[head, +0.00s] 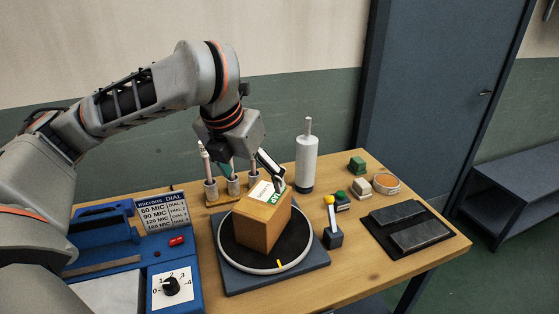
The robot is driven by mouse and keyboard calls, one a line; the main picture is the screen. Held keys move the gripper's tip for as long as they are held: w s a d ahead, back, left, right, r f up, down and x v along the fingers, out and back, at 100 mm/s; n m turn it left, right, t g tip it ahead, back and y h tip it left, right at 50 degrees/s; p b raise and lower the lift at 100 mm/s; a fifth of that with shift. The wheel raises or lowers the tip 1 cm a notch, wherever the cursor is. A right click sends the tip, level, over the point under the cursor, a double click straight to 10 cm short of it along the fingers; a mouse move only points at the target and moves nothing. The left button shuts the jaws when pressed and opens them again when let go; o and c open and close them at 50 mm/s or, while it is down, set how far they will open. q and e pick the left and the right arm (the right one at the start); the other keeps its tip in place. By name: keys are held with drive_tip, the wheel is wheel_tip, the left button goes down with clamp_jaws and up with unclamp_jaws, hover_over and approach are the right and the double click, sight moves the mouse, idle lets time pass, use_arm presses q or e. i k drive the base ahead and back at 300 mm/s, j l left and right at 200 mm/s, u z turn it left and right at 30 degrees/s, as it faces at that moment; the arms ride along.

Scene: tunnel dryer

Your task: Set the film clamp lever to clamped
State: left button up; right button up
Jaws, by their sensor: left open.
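A lever with a yellow ball knob (329,200) stands on a small dark base (333,239) just right of the turntable. I take it for the film clamp lever. Its stem is close to upright, with the knob leaning slightly left. No clamp marking is readable on it. My left gripper (275,178) is open, pointing down over the top rear of a brown carton (259,228), left of the lever and apart from it. I cannot tell whether its fingertips touch the carton. My right gripper is out of view.
The carton sits on a black turntable (233,252). A white film roll (307,158) stands behind it. A blue machine (180,294) with a dial is at left. Small blocks (357,186), a tape roll (387,182) and dark pads (420,234) lie right. Bare wood lies front right of the lever.

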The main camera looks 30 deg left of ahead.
sight(330, 200)
drive_tip(key=k+l, duration=0.85)
